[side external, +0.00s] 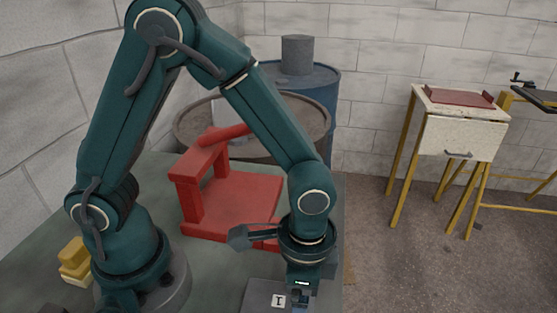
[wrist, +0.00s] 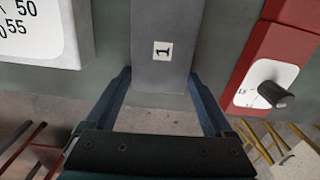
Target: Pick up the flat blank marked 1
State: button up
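The flat blank marked 1 (wrist: 165,20) is a grey plate with a white label. In the wrist view it lies at the top middle, its near end between my gripper's fingers. My gripper (wrist: 160,76) is open, one finger near each side edge of the blank; I cannot tell whether they touch it. In the side external view the grey blank (side external: 258,294) lies at the front edge of the bench, cut off by the frame. My gripper (side external: 301,294) is over its right end there, fingertips partly hidden.
A red frame fixture (side external: 230,205) stands on the bench (side external: 160,172) behind the blank. In the wrist view, a red part with a dark knob (wrist: 273,94) is at right and a white numbered card (wrist: 35,35) at upper left. Yellow blocks (side external: 74,260) lie beside my base.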

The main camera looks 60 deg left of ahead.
grip_shut()
jog(key=shift+r, duration=0.15)
